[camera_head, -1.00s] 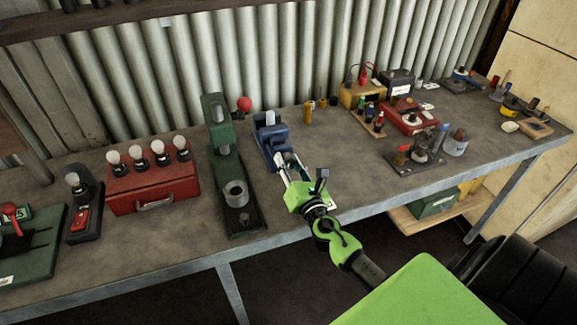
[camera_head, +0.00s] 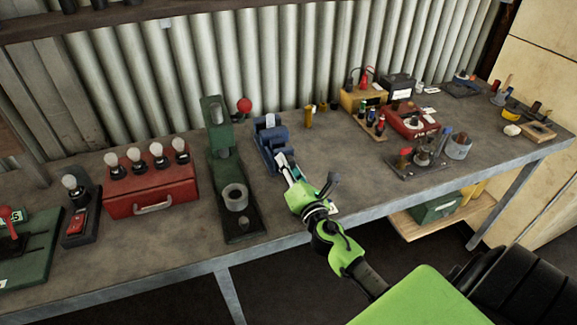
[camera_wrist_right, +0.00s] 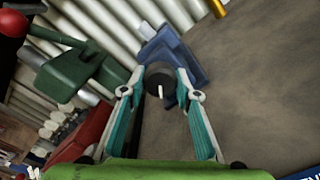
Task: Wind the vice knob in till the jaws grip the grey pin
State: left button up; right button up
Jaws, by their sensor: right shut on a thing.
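The blue vice (camera_head: 266,155) stands on the bench in front of the corrugated wall; it also shows in the right wrist view (camera_wrist_right: 183,62). A pale grey piece, seemingly the grey pin (camera_head: 270,120), stands up at the vice's far end. I cannot tell whether the jaws touch it. My right gripper (camera_head: 282,158) is at the vice's near end. In the right wrist view its teal-lined fingers are shut on the black round knob (camera_wrist_right: 159,76), one on each side. A short white mark or peg shows on the knob's face. My left gripper is not in view.
A green press (camera_head: 222,170) with a red ball handle stands close left of the vice. A red box (camera_head: 152,192) with several pale knobs is further left. Small brass pieces (camera_head: 309,116) stand behind right.

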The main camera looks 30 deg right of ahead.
jog(key=o, duration=1.1)
jog(key=v, duration=1.2)
